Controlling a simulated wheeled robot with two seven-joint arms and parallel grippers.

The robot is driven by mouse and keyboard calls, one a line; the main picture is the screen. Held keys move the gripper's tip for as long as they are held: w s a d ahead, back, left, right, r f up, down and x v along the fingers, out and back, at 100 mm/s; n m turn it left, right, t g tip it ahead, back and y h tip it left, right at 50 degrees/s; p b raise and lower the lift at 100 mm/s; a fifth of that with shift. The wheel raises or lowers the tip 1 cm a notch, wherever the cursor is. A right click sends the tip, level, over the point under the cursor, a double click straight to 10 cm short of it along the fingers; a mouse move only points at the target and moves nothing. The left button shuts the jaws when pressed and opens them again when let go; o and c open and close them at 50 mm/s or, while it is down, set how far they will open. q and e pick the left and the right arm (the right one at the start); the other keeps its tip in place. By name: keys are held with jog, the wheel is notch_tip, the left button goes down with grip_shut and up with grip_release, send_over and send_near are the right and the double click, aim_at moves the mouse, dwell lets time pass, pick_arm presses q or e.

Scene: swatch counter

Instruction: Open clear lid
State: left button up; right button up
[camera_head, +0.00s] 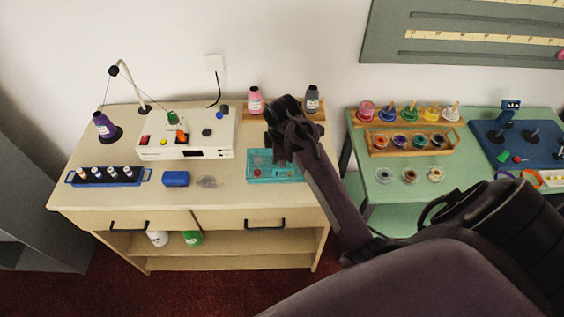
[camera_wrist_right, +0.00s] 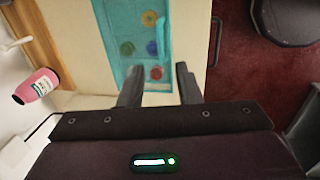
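A teal box (camera_head: 262,181) sits at the right front of the cream counter. In the right wrist view the box (camera_wrist_right: 112,22) appears covered by a see-through teal lid, with several coloured round pieces visible inside. A slim white handle-like bar (camera_wrist_right: 160,35) runs along one side of it. My right gripper (camera_head: 284,128) hangs over the box and hides part of it in the head view. In the right wrist view its two fingers (camera_wrist_right: 159,84) are apart with nothing between them, near one end of the box. Contact with the lid cannot be told. My left gripper is not in view.
A pink bottle (camera_head: 255,101) and a dark grey bottle (camera_head: 312,99) stand behind the box. A white machine (camera_head: 190,137) and a blue block (camera_head: 176,179) are to its left. A green table (camera_head: 405,192) with jars stands to the right.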

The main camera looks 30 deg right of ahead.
jog(key=p, duration=0.2)
send_over(282, 177)
jog(key=f, duration=0.6)
jog(key=shift+s, duration=0.2)
jog(key=shift+w+f, duration=0.15)
jog(key=shift+f, duration=0.4)
grip_shut()
